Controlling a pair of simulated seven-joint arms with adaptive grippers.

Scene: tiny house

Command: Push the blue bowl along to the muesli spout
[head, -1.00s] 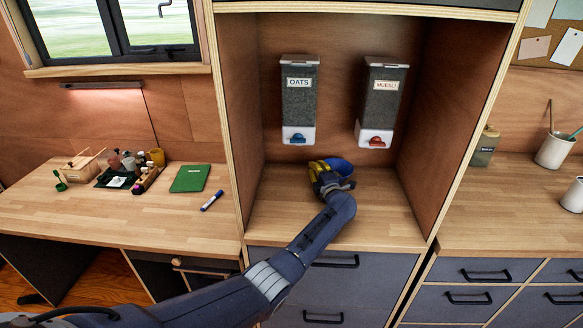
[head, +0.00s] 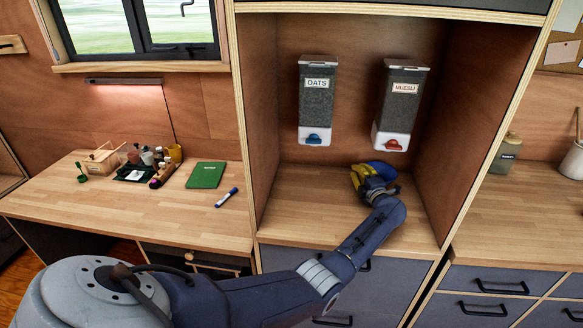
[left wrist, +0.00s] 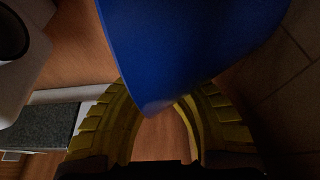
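The blue bowl (head: 385,170) is on the wooden shelf of the alcove, partly hidden by my left gripper. In the head view it shows below and slightly left of the red muesli spout (head: 393,145), on the muesli dispenser (head: 399,103). My left gripper (head: 362,177), with yellow fingers, is at the bowl's left and front side. In the left wrist view the bowl (left wrist: 190,45) fills the upper middle and covers the fingertips (left wrist: 165,95), so their gap and any grip are hidden. My right gripper is not in view.
The oats dispenser (head: 317,98) with its blue spout hangs left of the muesli one. The alcove's right wall (head: 455,130) stands to the right of the bowl. The shelf (head: 310,205) is clear left of the gripper. A green book (head: 207,175) and a marker lie on the left counter.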

